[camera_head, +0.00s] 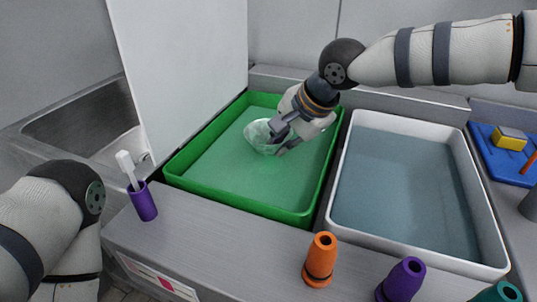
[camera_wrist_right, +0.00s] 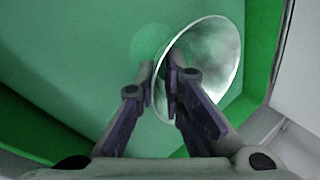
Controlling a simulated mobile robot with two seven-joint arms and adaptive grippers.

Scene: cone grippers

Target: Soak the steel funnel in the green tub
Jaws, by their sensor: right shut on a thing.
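The steel funnel (camera_head: 259,136) is a shiny, wide-mouthed cone that looks greenish in the head view. It is over the inside of the green tub (camera_head: 318,190), and I cannot tell how much of it is in the liquid. My right gripper (camera_head: 279,143) reaches down into the tub from the right and is shut on the funnel.
A white tub (camera_head: 485,205) with bluish liquid stands right of the green one. Orange (camera_head: 320,262) and purple (camera_head: 402,280) cones stand at the front edge. A purple cup (camera_head: 144,203) with a white-headed brush is at left. A tall white panel (camera_head: 185,70) borders the green tub.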

